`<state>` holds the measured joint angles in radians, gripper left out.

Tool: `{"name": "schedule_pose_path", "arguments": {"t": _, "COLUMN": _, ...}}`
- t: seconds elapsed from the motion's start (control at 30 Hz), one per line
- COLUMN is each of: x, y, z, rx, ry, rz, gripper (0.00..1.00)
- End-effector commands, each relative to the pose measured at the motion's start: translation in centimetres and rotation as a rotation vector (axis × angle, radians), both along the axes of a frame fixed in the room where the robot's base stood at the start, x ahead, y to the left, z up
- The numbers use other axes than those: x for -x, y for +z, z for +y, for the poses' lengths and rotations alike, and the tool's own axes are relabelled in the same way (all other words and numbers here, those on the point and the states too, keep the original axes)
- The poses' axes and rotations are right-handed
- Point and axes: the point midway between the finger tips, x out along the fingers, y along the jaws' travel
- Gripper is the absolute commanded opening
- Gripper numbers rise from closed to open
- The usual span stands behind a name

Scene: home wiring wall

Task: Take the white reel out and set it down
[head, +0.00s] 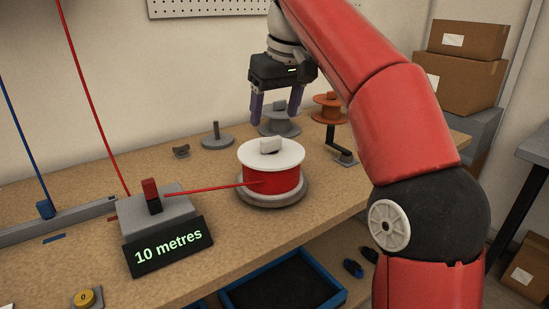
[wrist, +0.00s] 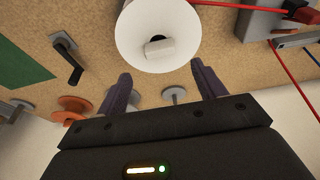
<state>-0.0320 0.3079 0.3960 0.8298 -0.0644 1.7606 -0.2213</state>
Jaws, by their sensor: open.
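The white reel (head: 270,155) has a white top flange with a grey block at its middle, and red wire is wound on it. It sits on a round grey base on the bench. A red wire runs from it left to the grey measuring unit (head: 158,215), whose display reads "10 metres". My gripper (head: 276,112) hangs open and empty above and behind the reel, apart from it. In the wrist view the reel's white flange (wrist: 135,32) lies beyond my open fingers (wrist: 160,88), with nothing between them.
A grey reel (head: 280,125) and an orange reel (head: 329,105) stand behind. An empty spindle stand (head: 217,137) is at the back left, and a crank handle (head: 340,150) is at the right. A yellow button (head: 87,298) is at the front. Bench space left of the reel is partly clear.

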Motion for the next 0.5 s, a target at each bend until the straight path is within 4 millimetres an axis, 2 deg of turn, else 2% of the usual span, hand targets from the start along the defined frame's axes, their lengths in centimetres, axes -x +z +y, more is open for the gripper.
{"name": "schedule_pose_path", "arguments": {"t": 0.03, "x": -0.1, "y": -1.0, "z": 0.1, "rx": 0.001, "ry": 0.0, "rz": 0.001, "gripper": 0.69}}
{"name": "schedule_pose_path", "arguments": {"t": 0.33, "x": -0.5, "y": -5.1, "z": 0.3, "rx": 0.001, "ry": -0.002, "rz": 0.001, "gripper": 0.69}}
{"name": "schedule_pose_path", "arguments": {"t": 0.5, "x": -0.9, "y": -6.7, "z": 0.6, "rx": 0.0, "ry": -0.003, "rz": 0.0, "gripper": 0.69}}
